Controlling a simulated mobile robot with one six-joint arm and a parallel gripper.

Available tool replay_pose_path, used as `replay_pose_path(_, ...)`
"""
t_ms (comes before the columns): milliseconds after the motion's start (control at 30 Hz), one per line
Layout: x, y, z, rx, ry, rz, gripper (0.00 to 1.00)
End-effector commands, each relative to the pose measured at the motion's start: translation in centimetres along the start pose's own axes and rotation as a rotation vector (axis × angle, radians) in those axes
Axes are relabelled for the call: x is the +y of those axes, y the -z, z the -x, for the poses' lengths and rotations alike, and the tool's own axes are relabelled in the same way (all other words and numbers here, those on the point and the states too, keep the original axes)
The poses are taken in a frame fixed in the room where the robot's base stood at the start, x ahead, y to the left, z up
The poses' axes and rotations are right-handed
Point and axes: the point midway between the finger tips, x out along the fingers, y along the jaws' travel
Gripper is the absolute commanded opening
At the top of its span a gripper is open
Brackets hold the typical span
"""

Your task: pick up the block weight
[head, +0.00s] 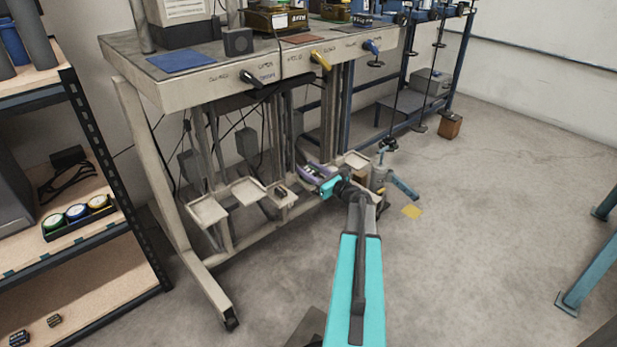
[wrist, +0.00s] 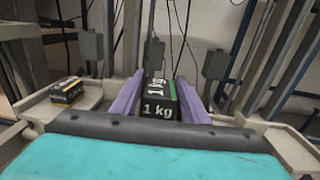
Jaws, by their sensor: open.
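A black block weight (wrist: 158,108) with white "1 kg" lettering and a green stripe stands ahead in the wrist view. My gripper (wrist: 157,95) is open, with one purple finger on each side of the block. The fingers look close to its sides; I cannot tell whether either touches. In the head view my gripper (head: 318,172) is low under the bench front, and the block is hard to make out there. A smaller black and yellow block (wrist: 67,91) sits on a pale tray to the left in the wrist view.
Pale trays (head: 248,190) hang on posts beneath the workbench (head: 215,75), with cables behind. A shelf (head: 100,235) with round gauges is at the left. The floor (head: 500,220) at the right is mostly clear.

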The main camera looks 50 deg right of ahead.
Motion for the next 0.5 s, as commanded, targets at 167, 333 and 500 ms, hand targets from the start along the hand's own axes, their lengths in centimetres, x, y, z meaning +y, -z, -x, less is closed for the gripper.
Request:
replay_pose_path(167, -0.02, -0.03, 0.04, 0.000, 0.000, 0.000, 0.41)
replay_pose_path(333, -0.04, -0.02, 0.07, 0.000, 0.000, 0.000, 0.41)
replay_pose_path(500, -0.05, -0.02, 0.09, 0.000, 0.000, 0.000, 0.22)
